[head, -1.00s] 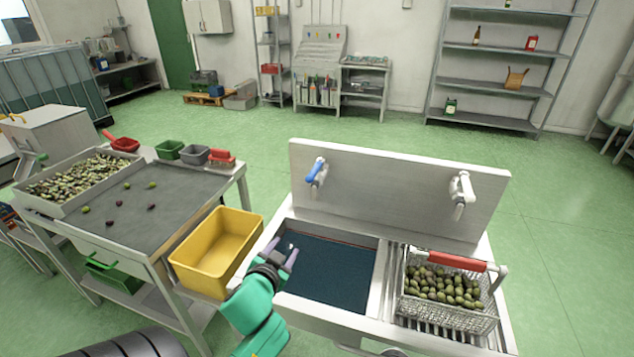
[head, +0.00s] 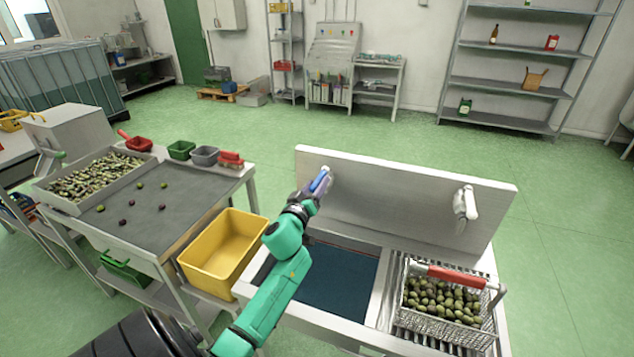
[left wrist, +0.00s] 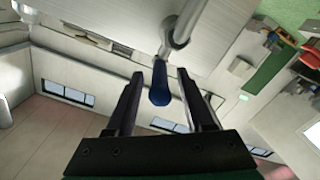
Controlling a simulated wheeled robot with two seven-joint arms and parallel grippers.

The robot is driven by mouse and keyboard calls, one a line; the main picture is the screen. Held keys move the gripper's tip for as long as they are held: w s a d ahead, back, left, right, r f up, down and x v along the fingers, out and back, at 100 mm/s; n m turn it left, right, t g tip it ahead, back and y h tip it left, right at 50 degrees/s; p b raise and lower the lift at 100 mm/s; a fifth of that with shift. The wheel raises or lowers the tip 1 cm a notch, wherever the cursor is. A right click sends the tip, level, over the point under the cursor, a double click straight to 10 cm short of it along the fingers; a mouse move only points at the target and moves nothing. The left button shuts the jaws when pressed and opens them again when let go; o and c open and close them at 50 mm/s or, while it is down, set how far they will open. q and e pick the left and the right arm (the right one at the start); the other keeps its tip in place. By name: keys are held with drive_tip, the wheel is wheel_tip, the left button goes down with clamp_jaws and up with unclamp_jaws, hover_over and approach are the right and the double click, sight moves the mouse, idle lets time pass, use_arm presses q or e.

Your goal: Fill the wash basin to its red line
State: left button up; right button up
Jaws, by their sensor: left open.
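A tap with a blue lever (head: 321,179) is on the backsplash above the basin. My left gripper (head: 315,190) is at this lever, partly covering it and the spout. In the left wrist view the blue lever (left wrist: 160,84) is between the two open fingers (left wrist: 158,100), with gaps on both sides. A second, white tap (head: 466,204) is at the right of the backsplash. My right gripper is not in view.
A wire basket of olives (head: 440,300) with a red handle stands on the ribbed drainboard right of the basin. A yellow tub (head: 222,253) is left of the sink, beside a sorting table (head: 170,207). The floor behind the sink is clear.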

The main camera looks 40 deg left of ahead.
use_arm(q)
drive_tip(key=shift+w+a, duration=0.2)
drive_tip(key=shift+w, duration=0.2)
drive_tip(key=shift+c, duration=0.3)
clamp_jaws()
idle(0.9)
